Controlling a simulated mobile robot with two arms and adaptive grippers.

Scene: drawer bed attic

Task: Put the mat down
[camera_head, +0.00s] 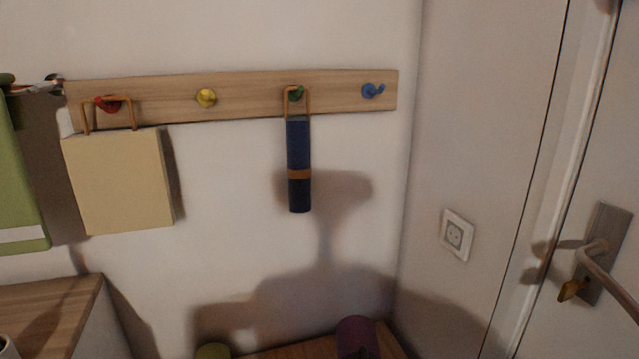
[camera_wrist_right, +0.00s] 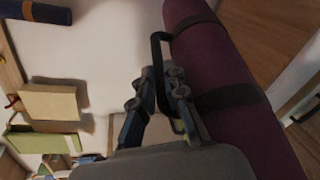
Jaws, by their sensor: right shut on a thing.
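In the right wrist view my right gripper (camera_wrist_right: 158,84) is shut on the dark handle (camera_wrist_right: 158,62) of a rolled purple mat (camera_wrist_right: 232,85). The mat has dark straps around it and fills the right side of that view. A purple shape (camera_head: 356,337) at the bottom of the head view looks like the end of this mat; its lower part is cut off. I cannot tell whether the mat touches a surface. My left gripper is not in view.
A wooden rail (camera_head: 240,92) with coloured hooks is on the wall. A dark blue roll (camera_head: 298,165) hangs from the green hook and a beige bag (camera_head: 120,182) from the red one. The yellow and blue hooks are bare. A door handle (camera_head: 600,262) is at right.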

